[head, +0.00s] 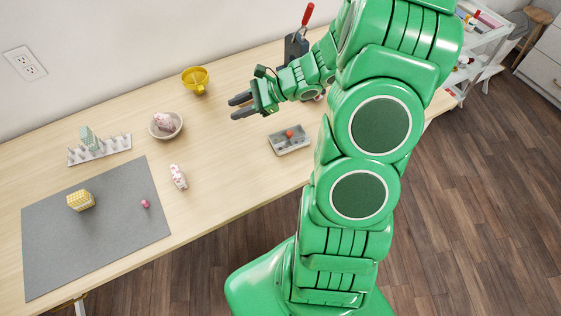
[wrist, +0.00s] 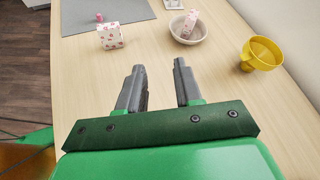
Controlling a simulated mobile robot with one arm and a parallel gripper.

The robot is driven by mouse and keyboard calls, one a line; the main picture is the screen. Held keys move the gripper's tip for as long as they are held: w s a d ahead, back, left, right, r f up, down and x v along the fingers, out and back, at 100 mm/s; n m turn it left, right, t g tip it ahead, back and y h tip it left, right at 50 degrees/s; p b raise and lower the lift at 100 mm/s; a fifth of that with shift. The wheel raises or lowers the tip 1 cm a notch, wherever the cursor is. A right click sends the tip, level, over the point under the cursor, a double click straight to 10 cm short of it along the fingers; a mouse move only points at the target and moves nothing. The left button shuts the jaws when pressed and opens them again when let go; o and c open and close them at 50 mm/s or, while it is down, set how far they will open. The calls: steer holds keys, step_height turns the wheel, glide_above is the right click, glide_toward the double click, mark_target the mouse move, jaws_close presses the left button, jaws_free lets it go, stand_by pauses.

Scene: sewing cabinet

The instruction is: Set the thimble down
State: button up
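A small pink piece (head: 145,204) stands on the grey mat (head: 110,250) near its right edge; it looks like the thimble, but it is too small to be certain. It also shows at the top left of the wrist view (wrist: 99,17). My gripper (head: 235,108) is over the table, right of the white bowl and below the yellow cup in the head view. Its two fingers are apart with nothing between them in the wrist view (wrist: 159,68). It is well away from the pink piece.
A floral block (head: 178,176) lies beside the mat. A white bowl (head: 153,130) holds a pink patterned piece. A yellow cup (head: 186,85), a pegged rack (head: 120,144) and a grey tray (head: 292,151) stand around. A yellow block (head: 80,200) is on the mat.

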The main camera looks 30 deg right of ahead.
steer(key=s+a+r+n+g+h, duration=0.2)
steer(key=s+a+r+n+g, duration=0.1)
steer(key=s+a+r+n, duration=0.3)
steer(key=s+a+r+n+g+h, duration=0.1)
steer(key=s+a+r+n+g, duration=0.3)
steer(key=s, duration=0.5)
steer(key=s+d+r+n+h, duration=0.2)
steer(key=s+r+n+h, duration=0.1)
steer(key=s, duration=0.5)
steer(key=s+d+r+n+h, duration=0.3)
steer(key=s+n+h, duration=0.2)
steer(key=s+n, duration=0.1)
steer(key=shift+s+d+h, duration=0.3)
steer(key=shift+s+d, duration=0.05)
steer(key=shift+s, duration=0.55)
steer(key=shift+o, duration=1)
steer(key=shift+s+d, duration=0.15)
